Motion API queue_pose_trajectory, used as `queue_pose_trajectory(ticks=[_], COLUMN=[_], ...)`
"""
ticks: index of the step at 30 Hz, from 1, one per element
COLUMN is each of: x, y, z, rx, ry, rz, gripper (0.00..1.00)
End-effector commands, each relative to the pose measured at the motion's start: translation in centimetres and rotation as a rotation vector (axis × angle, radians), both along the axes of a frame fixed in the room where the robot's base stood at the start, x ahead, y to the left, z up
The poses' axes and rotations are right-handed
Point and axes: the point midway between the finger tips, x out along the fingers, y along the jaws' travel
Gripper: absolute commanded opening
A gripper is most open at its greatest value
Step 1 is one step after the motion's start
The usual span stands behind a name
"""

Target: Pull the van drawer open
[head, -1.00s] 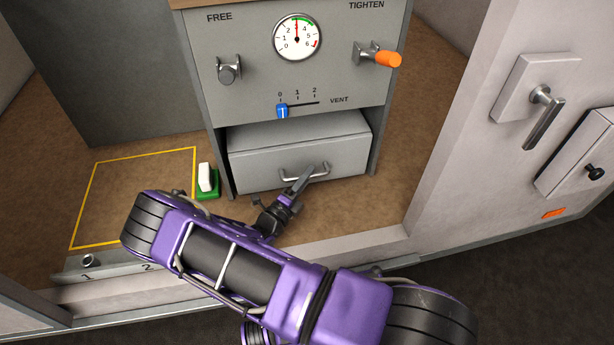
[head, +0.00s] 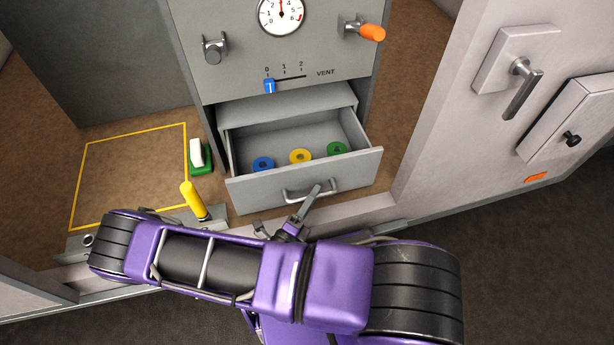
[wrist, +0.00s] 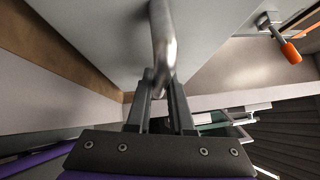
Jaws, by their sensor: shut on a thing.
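The grey van drawer (head: 250,192) sits low in the grey cabinet and stands partly open toward me. A blue ring (head: 263,164), a yellow ring (head: 300,156) and a green ring (head: 337,149) lie inside it. My gripper (head: 314,193) is shut on the drawer's metal bar handle (head: 293,195). In the wrist view the handle (wrist: 162,40) runs between the two fingers of my gripper (wrist: 160,85), and the drawer front is close above.
Above the drawer are a blue vent slider (head: 269,86), a gauge (head: 281,14) and an orange-handled valve (head: 371,32). A lever door handle (head: 522,90) is at right.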

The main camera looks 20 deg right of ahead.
Motion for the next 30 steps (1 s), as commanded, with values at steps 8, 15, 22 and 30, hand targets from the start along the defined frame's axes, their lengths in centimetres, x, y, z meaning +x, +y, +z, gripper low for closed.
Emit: queue_pose_trajectory(ticks=[8,15,22,30], x=[-2.5,-2.8,-2.8,-2.7], y=[-0.1,-0.1,-0.1,0.0], z=[0.0,0.0,0.0,0.0], rx=[-0.002,-0.001,-0.001,0.000], ry=[0.001,0.000,0.000,0.000], rz=[0.000,-0.001,-0.001,-0.001], gripper=[0.00,0.00,0.27,0.50])
